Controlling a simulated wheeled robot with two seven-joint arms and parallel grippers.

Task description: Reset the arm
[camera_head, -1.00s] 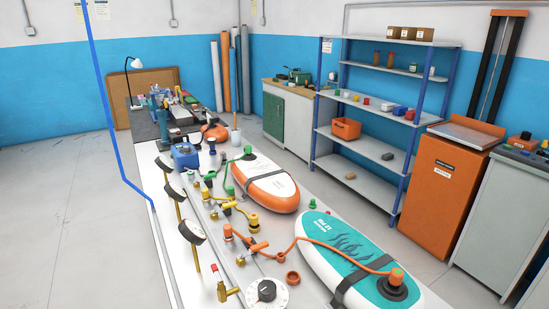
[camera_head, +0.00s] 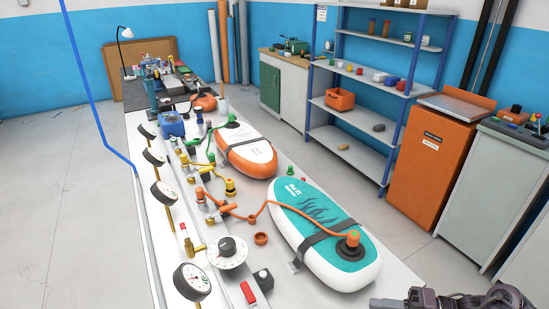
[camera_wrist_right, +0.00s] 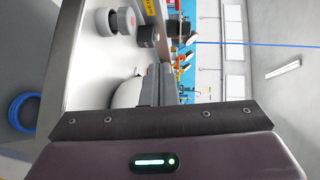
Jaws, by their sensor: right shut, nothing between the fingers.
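My right gripper (camera_head: 385,303) shows at the bottom right edge of the head view, dark grey and purple, pointing left. It is shut and empty, at the near right end of the white bench (camera_head: 408,275), nearer than the teal and white inflatable board (camera_head: 318,212). Its housing (camera_wrist_right: 155,150) fills the lower part of the right wrist view. Part of my right arm is cut off by the frame. My left gripper is not in view.
An orange and white board (camera_head: 246,152) lies farther back, with hoses and valves beside it. Pressure gauges (camera_head: 192,281) line the bench's left edge. An orange cabinet (camera_head: 432,155) and shelves (camera_head: 352,105) stand right. A blue coil (camera_wrist_right: 25,112) shows in the wrist view.

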